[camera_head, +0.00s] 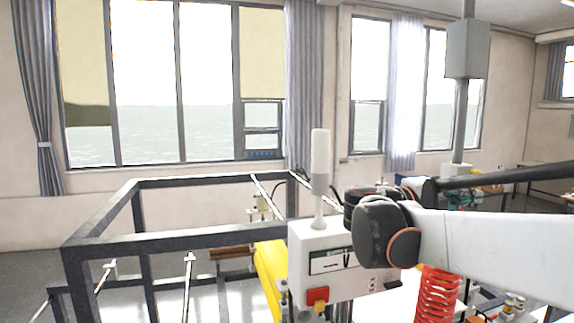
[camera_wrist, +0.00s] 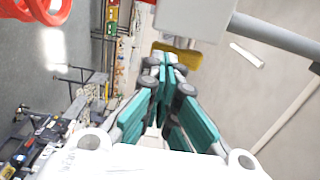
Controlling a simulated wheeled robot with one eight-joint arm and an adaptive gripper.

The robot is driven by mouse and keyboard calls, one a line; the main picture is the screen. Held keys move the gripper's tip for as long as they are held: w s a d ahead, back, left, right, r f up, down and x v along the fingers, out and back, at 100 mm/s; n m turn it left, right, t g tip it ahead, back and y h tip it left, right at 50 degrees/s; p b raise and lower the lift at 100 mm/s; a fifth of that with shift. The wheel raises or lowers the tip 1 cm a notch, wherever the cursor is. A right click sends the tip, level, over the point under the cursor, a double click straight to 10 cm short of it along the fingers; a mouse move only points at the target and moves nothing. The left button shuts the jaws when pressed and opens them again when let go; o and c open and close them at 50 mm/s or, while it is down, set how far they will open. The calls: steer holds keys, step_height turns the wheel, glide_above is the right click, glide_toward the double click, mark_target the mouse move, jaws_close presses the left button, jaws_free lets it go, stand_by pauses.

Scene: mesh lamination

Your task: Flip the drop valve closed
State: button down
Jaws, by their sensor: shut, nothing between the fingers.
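I cannot pick out the drop valve with certainty in either view. My gripper (camera_wrist: 166,62) shows in the wrist view, its teal-padded fingers drawn together with nothing between them. The fingertips are in front of a yellow part (camera_wrist: 188,58) and just below a pale grey box (camera_wrist: 195,16) in the picture; I cannot tell whether they touch either. In the head view my white arm reaches in from the right, and I cannot make out the gripper there.
A white control box (camera_head: 318,241) with a red button (camera_head: 317,295) stands beside my arm. A dark metal frame (camera_head: 150,246) and yellow roller (camera_head: 270,270) are left of it. A red coiled hose (camera_head: 437,292) hangs below the arm. A grey box on a pole (camera_head: 467,48) stands right.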

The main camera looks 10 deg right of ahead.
steer(key=shift+w+d, duration=0.1)
steer(key=shift+d, duration=0.25)
steer(key=shift+f+b, duration=0.2)
steer(key=shift+b, duration=0.15)
steer(key=shift+d+f+h+b, duration=0.15)
steer(key=shift+f+h+b, duration=0.1)
steer(key=shift+h+b, duration=0.85)
steer(key=shift+d+f+h+b, duration=0.2)
steer(key=shift+h+b, duration=0.4)
steer(key=shift+b, duration=0.85)
steer(key=shift+d+f+h+b, duration=0.15)
steer(key=shift+h+b, duration=0.65)
steer(key=shift+b, duration=0.45)
